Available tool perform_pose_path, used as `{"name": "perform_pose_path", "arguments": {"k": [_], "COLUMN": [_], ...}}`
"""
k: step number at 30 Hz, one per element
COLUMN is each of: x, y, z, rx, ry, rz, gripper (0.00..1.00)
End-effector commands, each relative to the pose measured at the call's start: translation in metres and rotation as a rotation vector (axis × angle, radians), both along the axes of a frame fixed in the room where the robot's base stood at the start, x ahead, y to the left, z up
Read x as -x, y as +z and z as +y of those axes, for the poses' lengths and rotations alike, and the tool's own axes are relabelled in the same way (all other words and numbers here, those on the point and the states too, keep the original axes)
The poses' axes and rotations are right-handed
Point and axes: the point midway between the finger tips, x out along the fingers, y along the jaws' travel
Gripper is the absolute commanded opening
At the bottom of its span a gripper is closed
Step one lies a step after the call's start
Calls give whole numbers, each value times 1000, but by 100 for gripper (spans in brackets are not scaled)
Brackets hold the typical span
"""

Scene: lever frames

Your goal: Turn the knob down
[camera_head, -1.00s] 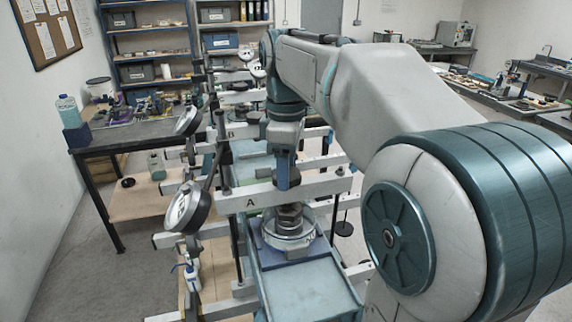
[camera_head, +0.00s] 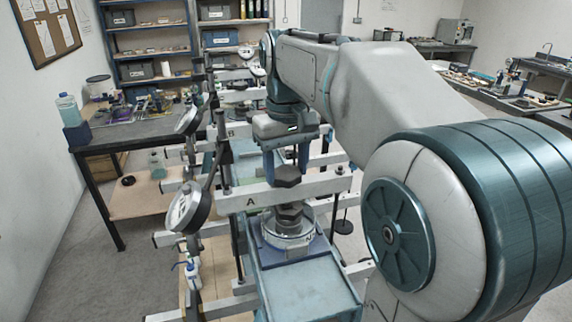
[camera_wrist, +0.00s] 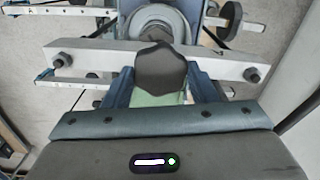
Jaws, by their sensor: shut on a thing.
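The knob (camera_head: 287,177) is a dark, hexagonal head at the top of the upright screw on the frame marked A (camera_head: 262,199). It also shows in the wrist view (camera_wrist: 160,68). My gripper (camera_head: 286,171) comes down over the knob from above, one finger on each side. In the wrist view my gripper (camera_wrist: 161,80) has its blue fingers flanking the knob, shut on it. Below the beam, the screw's dark lower part (camera_head: 291,214) stands on a round silver base (camera_head: 289,236). The finger contact itself is partly hidden.
A round dial gauge (camera_head: 187,207) stands left of the beam, with another gauge (camera_head: 188,120) behind it. More white beams, including one marked B, stand close behind. A pale blue tray surface (camera_head: 308,290) in front is clear.

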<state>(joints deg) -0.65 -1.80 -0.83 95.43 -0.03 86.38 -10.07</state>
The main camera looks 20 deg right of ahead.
Motion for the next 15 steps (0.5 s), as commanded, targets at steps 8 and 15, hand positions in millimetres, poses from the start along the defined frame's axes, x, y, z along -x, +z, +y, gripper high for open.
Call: {"name": "perform_pose_path", "arguments": {"k": [8,15], "x": [0,0], "y": [1,1], "z": [0,0], "rx": [0,0], "ry": [-262,-489], "rz": [-3,-3], "gripper": [29,29]}}
